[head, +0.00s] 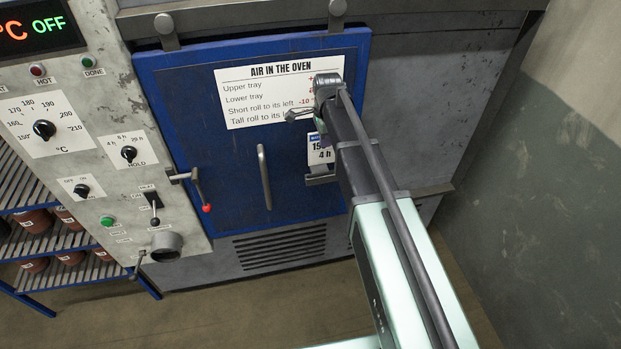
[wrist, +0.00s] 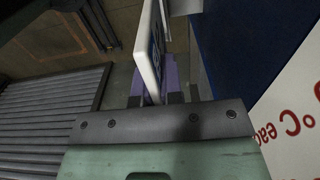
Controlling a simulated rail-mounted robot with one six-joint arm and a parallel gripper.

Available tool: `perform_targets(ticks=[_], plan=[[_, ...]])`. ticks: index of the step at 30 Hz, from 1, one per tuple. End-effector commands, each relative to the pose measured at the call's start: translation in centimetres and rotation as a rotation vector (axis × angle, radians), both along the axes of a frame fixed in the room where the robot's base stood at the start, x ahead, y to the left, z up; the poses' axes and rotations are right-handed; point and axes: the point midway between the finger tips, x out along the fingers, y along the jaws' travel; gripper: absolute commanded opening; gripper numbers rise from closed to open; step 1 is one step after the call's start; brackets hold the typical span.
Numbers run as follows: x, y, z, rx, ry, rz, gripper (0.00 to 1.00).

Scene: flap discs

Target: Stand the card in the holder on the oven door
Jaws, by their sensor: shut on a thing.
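The card (head: 321,149), white with a blue top strip and dark print, is upright in front of the blue oven door (head: 226,170). The holder (head: 321,179), a small grey metal bracket on the door, is directly below it. In the head view I cannot tell whether the card touches the holder. My gripper (wrist: 154,88) is shut on the card, which shows nearly edge-on in the wrist view (wrist: 149,48) between the purple fingers. My arm hides most of the gripper in the head view. A pale piece at the top of the wrist view may be the holder.
A white notice (head: 262,92) is on the door above the holder. The door handle (head: 264,177) and a red-knobbed lever (head: 199,190) are to the left. The floor in front is clear.

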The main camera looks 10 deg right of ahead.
Motion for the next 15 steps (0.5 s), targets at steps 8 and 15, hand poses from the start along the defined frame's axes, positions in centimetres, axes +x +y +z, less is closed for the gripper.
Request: perform_targets(ticks=[8,15], plan=[[0.0,0.0,-3.9,0.000,0.000,0.000,0.00],[0.0,0.0,-8.0,0.000,0.000,0.000,0.00]])
